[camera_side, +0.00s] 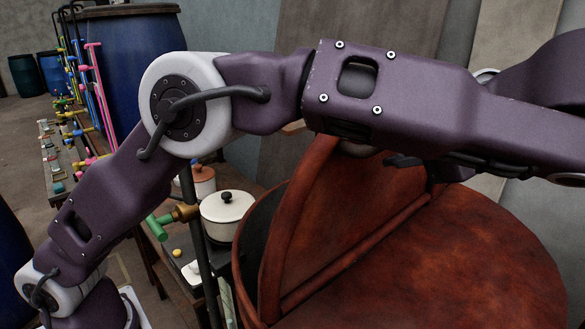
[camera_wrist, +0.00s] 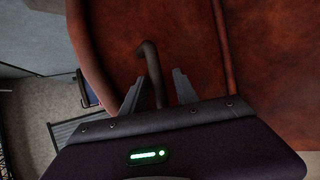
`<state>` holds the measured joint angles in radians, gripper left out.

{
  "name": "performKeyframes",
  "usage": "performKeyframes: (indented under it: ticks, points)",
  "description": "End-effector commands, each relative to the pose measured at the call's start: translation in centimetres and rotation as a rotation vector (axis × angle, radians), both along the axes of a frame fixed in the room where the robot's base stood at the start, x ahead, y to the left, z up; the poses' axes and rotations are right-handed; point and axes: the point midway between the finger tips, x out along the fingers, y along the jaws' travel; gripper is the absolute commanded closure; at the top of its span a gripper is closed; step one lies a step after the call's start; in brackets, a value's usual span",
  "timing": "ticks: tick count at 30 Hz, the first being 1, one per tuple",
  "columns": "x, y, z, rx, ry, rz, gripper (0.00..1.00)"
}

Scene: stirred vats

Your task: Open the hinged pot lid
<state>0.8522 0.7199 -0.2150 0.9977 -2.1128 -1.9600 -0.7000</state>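The large red-brown pot (camera_side: 238,290) fills the lower right of the side view. Its hinged lid flap (camera_side: 325,225) is tilted up from the hinge line across the top, leaving a dark gap at the left rim. In the wrist view the lid (camera_wrist: 120,35) fills much of the picture, with a dark bent handle (camera_wrist: 150,62) on it. My gripper (camera_wrist: 159,78) has its two fingers apart, one on each side of the handle, with gaps visible. Contact with the handle cannot be told. In the side view my arm hides the fingers and handle.
A cream lidded pot (camera_side: 228,217) and a green-handled valve (camera_side: 157,227) stand left of the large pot. A dark upright post (camera_side: 197,250) is close by. Blue barrels (camera_side: 125,60) and a bench with colored pipes are at the back left.

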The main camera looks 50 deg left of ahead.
Motion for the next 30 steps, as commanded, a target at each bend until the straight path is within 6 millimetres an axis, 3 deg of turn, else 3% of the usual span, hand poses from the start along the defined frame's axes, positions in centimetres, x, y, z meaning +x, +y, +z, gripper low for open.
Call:
performKeyframes:
  ticks: [3,14,20,30]
  points:
    - [-0.1,3.5,0.5,-0.125,-0.005,0.008,0.62]
    - [-0.1,12.4,-1.9,-0.113,-0.003,0.007,0.62]
    - [-0.1,16.9,-4.6,-0.12,0.0,0.008,0.62]
    - [-0.2,22.5,-11.0,-0.501,-0.002,0.012,0.62]
